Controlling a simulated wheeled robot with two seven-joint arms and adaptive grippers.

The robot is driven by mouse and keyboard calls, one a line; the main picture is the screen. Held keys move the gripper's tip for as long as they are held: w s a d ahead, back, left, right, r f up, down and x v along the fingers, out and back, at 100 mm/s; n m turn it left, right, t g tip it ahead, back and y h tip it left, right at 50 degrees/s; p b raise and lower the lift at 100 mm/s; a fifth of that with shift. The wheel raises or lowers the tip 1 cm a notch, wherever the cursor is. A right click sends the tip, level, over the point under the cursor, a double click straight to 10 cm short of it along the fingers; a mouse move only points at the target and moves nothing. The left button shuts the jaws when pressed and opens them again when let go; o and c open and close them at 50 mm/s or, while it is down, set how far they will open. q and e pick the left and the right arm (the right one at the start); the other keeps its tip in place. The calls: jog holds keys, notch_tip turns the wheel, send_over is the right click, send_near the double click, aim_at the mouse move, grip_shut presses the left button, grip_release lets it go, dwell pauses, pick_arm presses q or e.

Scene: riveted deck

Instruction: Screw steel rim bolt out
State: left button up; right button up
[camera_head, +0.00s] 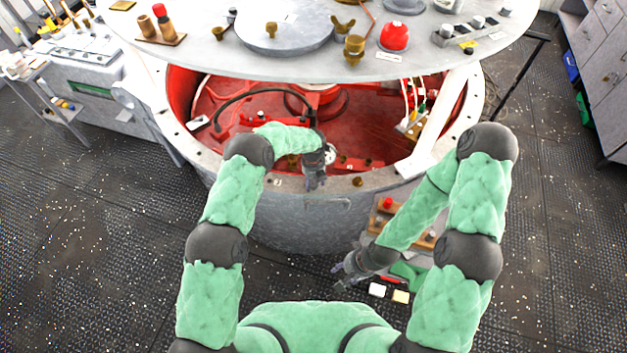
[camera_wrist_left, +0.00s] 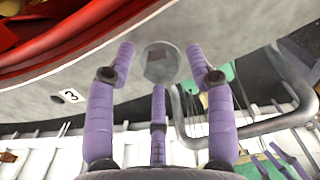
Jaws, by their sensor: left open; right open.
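The steel rim bolt (camera_wrist_left: 160,62) shows in the left wrist view as a grey hexagonal head on the pale rim (camera_wrist_left: 215,25). My left gripper (camera_wrist_left: 161,78) is open, with its purple fingers spread around the bolt head; I cannot tell whether any finger touches it. In the head view my left gripper (camera_head: 316,178) is at the near rim of the round vessel (camera_head: 300,215), and it hides the bolt there. My right gripper (camera_head: 346,274) is open and empty, low in front of the vessel and right of centre.
A brass-coloured bolt (camera_head: 357,181) stands on the rim to the right. A number 3 label (camera_wrist_left: 70,96) is beside the steel bolt. The raised lid (camera_head: 190,50) hangs over the red interior (camera_head: 345,130). A bent metal bar (camera_wrist_left: 240,125) runs near the fingers. A small shelf (camera_head: 415,235) stands near my right arm.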

pick_arm(q)
grip_shut()
